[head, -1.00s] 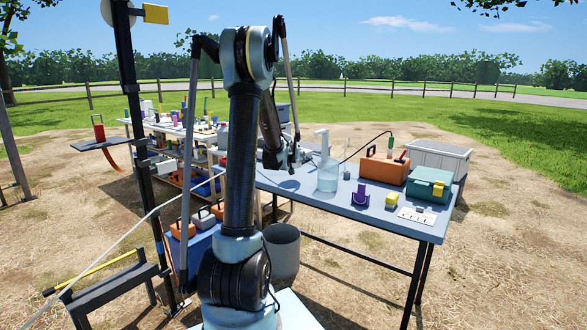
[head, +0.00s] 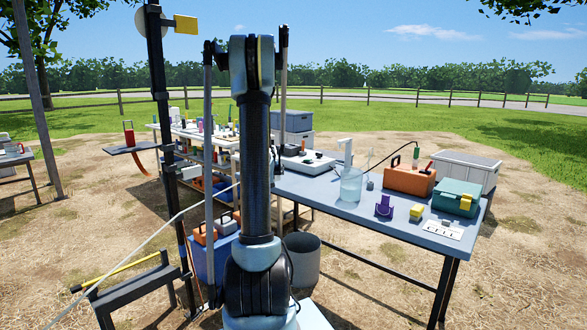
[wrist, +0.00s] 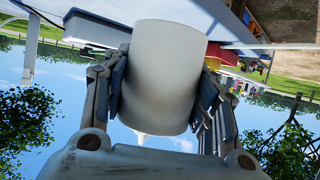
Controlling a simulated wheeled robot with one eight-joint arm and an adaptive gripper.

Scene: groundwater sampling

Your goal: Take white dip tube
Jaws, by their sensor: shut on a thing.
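In the wrist view my gripper (wrist: 160,95) is shut on a smooth white cylinder (wrist: 163,75), with one finger pressed on each side of it. I take this to be the white dip tube; it fills the middle of the view, and its full length cannot be made out. A small white tip (wrist: 141,134) shows at its lower end in the picture. In the head view my gripper and the tube are hidden behind my own arm.
A blue-grey table (head: 345,209) at right bears a clear beaker (head: 351,186), an orange case (head: 409,181), a green box (head: 456,197) and a purple holder (head: 384,206). A grey bin (head: 304,258) stands below. A black post (head: 167,130) rises at left.

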